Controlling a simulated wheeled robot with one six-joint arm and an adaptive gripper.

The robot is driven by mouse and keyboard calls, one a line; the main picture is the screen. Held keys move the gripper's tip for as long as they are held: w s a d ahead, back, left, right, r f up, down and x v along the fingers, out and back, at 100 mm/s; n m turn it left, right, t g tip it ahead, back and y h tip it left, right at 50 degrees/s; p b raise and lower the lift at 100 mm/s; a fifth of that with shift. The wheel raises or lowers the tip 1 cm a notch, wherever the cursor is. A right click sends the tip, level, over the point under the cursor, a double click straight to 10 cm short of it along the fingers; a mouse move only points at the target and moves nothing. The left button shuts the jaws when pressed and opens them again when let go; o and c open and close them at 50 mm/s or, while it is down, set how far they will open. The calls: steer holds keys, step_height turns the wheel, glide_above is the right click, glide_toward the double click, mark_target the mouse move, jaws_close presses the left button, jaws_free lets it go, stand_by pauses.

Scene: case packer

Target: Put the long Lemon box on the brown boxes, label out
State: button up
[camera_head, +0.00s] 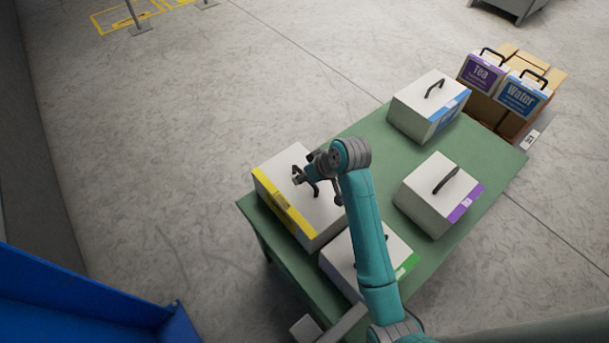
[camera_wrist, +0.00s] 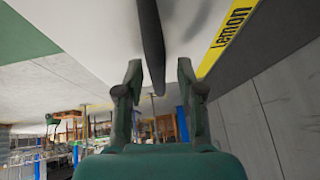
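The Lemon box (camera_head: 282,168) is long and white with a yellow strip and stands on the near left of the green table. Its yellow label (camera_wrist: 232,32) reads "Lemon" in the wrist view. The label side faces left in the head view. My gripper (camera_head: 308,180) is over this box at its black handle (camera_wrist: 151,40). In the wrist view my gripper (camera_wrist: 160,72) is open, with one finger on each side of the handle and gaps visible. The brown boxes (camera_head: 545,66) stand beyond the table's far right end. They bear the Tea box (camera_head: 482,74) and the Water box (camera_head: 522,95), labels facing the camera.
The green table (camera_head: 375,150) also holds a blue-striped box (camera_head: 420,100), a purple-striped box (camera_head: 430,195) and a green-striped box (camera_head: 345,262) partly hidden by my arm. A blue structure (camera_head: 80,305) stands at lower left. The floor left of the table is clear.

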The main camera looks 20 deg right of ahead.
steer(key=v, duration=1.1)
steer(key=shift+s+d+r, duration=0.2)
steer(key=shift+s+r, duration=0.05)
steer(key=shift+r, duration=0.05)
